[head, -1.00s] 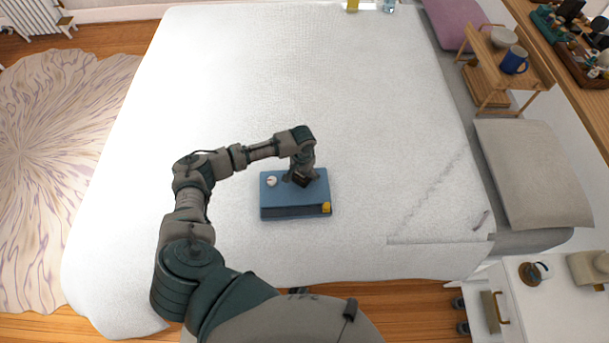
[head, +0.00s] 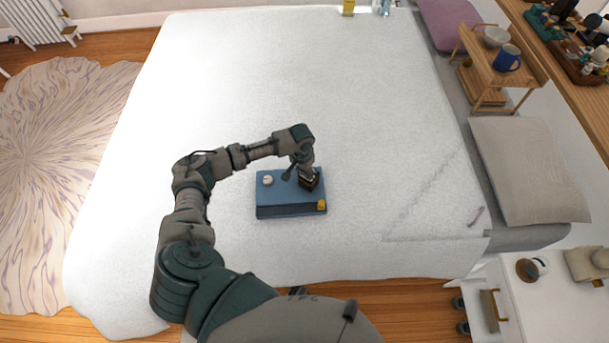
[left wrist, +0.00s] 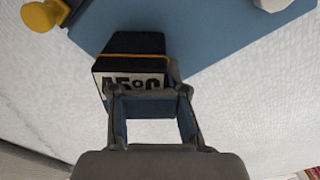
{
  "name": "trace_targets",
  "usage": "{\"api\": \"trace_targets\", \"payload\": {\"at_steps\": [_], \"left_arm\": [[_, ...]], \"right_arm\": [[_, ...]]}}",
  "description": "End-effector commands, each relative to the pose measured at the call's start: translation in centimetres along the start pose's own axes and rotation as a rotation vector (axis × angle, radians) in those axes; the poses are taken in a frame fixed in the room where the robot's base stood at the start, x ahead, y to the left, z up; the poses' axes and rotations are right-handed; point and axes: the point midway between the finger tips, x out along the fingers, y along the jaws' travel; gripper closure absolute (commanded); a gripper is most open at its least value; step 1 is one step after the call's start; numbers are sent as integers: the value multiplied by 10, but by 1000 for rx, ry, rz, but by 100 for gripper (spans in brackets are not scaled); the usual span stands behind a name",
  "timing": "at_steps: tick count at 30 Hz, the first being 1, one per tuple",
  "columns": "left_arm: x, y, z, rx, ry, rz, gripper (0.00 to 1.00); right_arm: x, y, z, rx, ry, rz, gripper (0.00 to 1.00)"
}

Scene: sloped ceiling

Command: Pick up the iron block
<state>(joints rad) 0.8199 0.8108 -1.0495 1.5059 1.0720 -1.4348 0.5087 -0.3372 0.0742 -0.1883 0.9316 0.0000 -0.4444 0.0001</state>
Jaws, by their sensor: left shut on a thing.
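The iron block, a dark block with a gold band and a pale printed label, shows in the head view (head: 312,184) at the right side of a blue box (head: 290,211). It also shows in the left wrist view (left wrist: 134,47), between the fingertips. My left gripper (head: 304,176) reaches down over the box from the left and is shut on the block. In the left wrist view, the gripper (left wrist: 143,86) has a finger on each side of the labelled end. I cannot tell whether the block still touches the box. My right gripper is not in view.
The box rests on a wide white bed (head: 300,80) with much free room. A pillow (head: 525,170) and a wooden stand (head: 500,75) are at the right.

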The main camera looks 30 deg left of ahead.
Motion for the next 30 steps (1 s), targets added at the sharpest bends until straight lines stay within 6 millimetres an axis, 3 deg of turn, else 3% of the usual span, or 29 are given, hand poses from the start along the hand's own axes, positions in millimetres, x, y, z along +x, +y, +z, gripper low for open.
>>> {"api": "trace_targets", "payload": {"at_steps": [1, 5, 16, 24, 30], "left_arm": [[14, -3, 10, -1, -27, -12, 100], [12, -3, 9, -1, -26, -10, 100], [-28, 0, 9, 1, -18, -7, 100], [-35, 37, 46, 6, -16, -7, 100], [-40, 64, 75, 5, -14, -5, 100]], "right_arm": [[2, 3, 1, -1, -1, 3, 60], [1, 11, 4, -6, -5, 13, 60], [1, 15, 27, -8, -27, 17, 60], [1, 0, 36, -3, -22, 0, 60], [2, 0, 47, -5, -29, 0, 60]]}}
